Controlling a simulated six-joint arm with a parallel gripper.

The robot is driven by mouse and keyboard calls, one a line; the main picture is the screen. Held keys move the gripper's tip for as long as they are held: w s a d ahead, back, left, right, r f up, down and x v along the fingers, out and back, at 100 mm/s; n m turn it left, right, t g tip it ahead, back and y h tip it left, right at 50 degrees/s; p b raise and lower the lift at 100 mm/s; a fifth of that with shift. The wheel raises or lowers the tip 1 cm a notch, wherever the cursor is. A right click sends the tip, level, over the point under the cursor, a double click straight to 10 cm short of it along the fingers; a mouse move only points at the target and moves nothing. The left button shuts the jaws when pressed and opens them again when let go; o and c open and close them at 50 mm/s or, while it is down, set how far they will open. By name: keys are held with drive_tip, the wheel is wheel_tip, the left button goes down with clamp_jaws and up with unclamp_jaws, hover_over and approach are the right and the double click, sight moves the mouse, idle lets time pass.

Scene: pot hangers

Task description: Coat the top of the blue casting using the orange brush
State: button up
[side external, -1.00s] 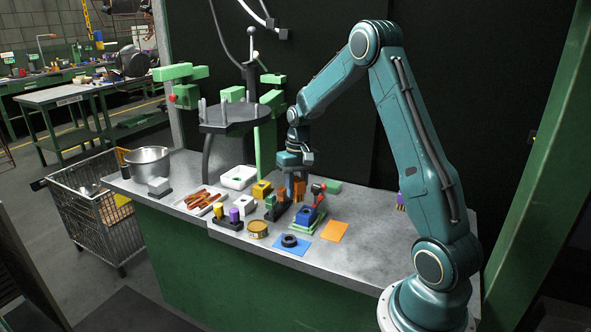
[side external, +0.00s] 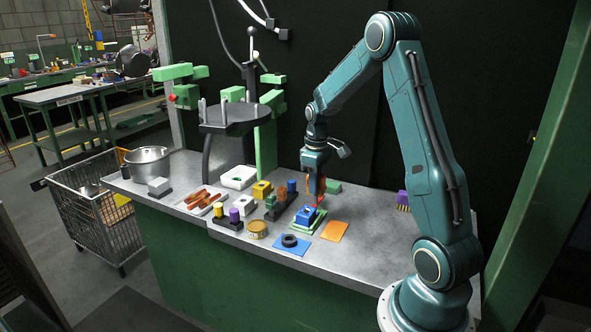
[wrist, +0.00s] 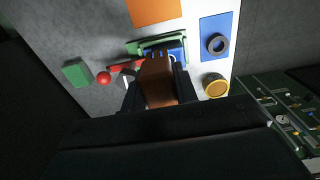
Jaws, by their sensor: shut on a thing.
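The blue casting (side external: 306,213) sits in a green fixture (side external: 300,226) on the bench, with a red clamp handle (wrist: 122,66) beside it. In the wrist view the casting (wrist: 179,54) is mostly hidden behind the brush. My gripper (side external: 315,190) is shut on an orange-brown brush (wrist: 158,78), which also shows just below the jaws in the side view (side external: 322,186). The brush is above and just behind the casting. I cannot tell whether its tip touches the casting.
A dark rack (side external: 282,212) with several coloured items stands left of the fixture. An orange sheet (side external: 334,231) lies to the right. A blue mat (side external: 285,248) with a black ring (side external: 289,240), a tin (side external: 257,229) and a purple brush (side external: 403,198) are nearby. Bare bench lies right of the sheet.

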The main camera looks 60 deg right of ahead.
drive_tip(key=shift+f, duration=0.1)
drive_tip(key=shift+f, duration=1.4)
drive_tip(key=shift+r, duration=0.1)
wheel_tip(320, 180, up, 5)
drive_tip(key=shift+f, duration=0.1)
drive_tip(key=shift+f, duration=0.1)
